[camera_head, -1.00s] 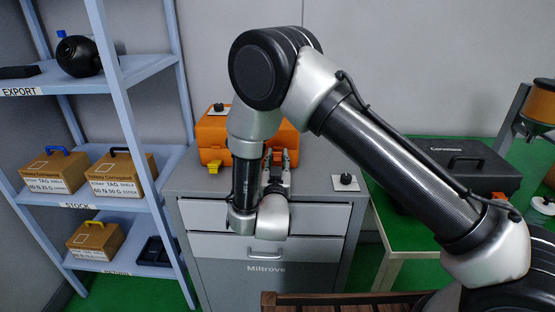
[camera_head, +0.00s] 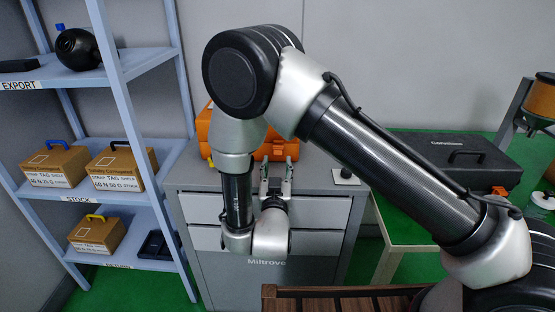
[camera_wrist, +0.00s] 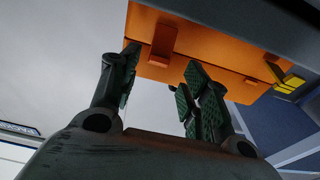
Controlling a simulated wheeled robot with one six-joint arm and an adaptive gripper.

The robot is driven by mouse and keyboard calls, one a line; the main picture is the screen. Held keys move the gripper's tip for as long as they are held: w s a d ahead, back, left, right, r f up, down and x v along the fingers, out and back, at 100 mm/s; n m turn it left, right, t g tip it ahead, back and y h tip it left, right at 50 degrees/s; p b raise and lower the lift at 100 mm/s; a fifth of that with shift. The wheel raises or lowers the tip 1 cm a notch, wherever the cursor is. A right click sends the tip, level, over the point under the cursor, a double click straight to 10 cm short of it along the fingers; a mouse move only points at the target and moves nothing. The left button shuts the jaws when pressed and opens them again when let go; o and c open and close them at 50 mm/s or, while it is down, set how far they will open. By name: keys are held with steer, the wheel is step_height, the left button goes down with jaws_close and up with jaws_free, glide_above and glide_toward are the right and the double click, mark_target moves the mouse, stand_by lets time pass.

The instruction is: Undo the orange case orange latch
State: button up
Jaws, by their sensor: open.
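The orange case (camera_head: 204,130) stands on top of the grey drawer cabinet, partly hidden behind my arm. In the wrist view the case (camera_wrist: 215,52) fills the top. An orange latch (camera_wrist: 162,45) is on its face, and a yellow latch (camera_wrist: 290,82) is farther right. My gripper (camera_head: 276,171) is open and empty, its fingers pointing at the case front. In the wrist view my gripper (camera_wrist: 160,70) has its fingertips on either side of the orange latch's line, seemingly short of it. Contact is not visible.
The grey cabinet (camera_head: 320,212) has drawers below the case. A small white plate with a black knob (camera_head: 346,176) lies on its top right. A blue shelf (camera_head: 135,205) with boxes stands left. A black case (camera_head: 460,158) lies on the green table at right.

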mark_target(278, 152)
steer(key=shift+s+f, duration=0.1)
steer(key=shift+s, duration=0.4)
steer(key=shift+r+g, duration=0.4)
steer(key=shift+s+r+g, duration=0.1)
steer(key=shift+r+g, duration=0.1)
steer(key=shift+g, duration=0.2)
steer(key=w, duration=0.7)
steer(key=shift+w+d, duration=0.1)
steer(key=shift+w, duration=0.25)
steer(key=c, duration=0.9)
steer(key=shift+f, duration=0.2)
